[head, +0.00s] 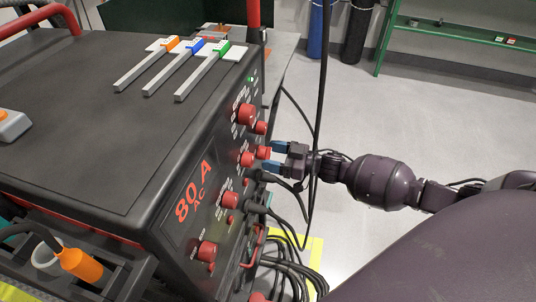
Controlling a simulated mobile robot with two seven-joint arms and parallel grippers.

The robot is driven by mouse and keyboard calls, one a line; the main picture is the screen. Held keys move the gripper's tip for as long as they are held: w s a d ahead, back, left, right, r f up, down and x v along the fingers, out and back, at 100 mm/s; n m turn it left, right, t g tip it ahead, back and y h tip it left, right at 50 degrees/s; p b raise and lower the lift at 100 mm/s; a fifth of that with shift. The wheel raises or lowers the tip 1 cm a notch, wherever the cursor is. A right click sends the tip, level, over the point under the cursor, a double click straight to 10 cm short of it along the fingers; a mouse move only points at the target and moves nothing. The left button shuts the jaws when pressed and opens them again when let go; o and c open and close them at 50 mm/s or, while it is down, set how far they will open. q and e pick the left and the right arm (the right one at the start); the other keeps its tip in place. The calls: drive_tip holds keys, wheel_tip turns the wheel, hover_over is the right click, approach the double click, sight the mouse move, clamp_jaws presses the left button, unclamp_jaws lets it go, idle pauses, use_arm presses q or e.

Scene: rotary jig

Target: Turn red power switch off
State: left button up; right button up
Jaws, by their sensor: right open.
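The front panel of a black welding machine (120,110) carries several red knobs. Which one is the power switch cannot be read from its label. My right gripper (274,156) comes in from the right, open, with its blue fingertips facing the panel. One red knob (263,152) lies right at the opening between the fingertips; whether they touch it I cannot tell. Another red knob (246,160) sits just left of it, and a larger one (246,114) sits higher. A lower red knob (207,251) is near the display reading 80 A AC (194,190). My left gripper is not in view.
Black cables (285,250) hang from the panel below my right gripper, and one thin cable (321,90) runs vertically across my right wrist. Bars with orange, blue and green ends (200,68) lie on top of the machine. Grey floor (430,110) is clear at right.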

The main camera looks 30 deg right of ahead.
drive_tip(key=shift+w+a, duration=0.45)
drive_tip(key=shift+w, duration=0.05)
drive_tip(key=shift+c, duration=0.3)
drive_tip(key=c, duration=0.9)
drive_tip(key=shift+o, duration=0.2)
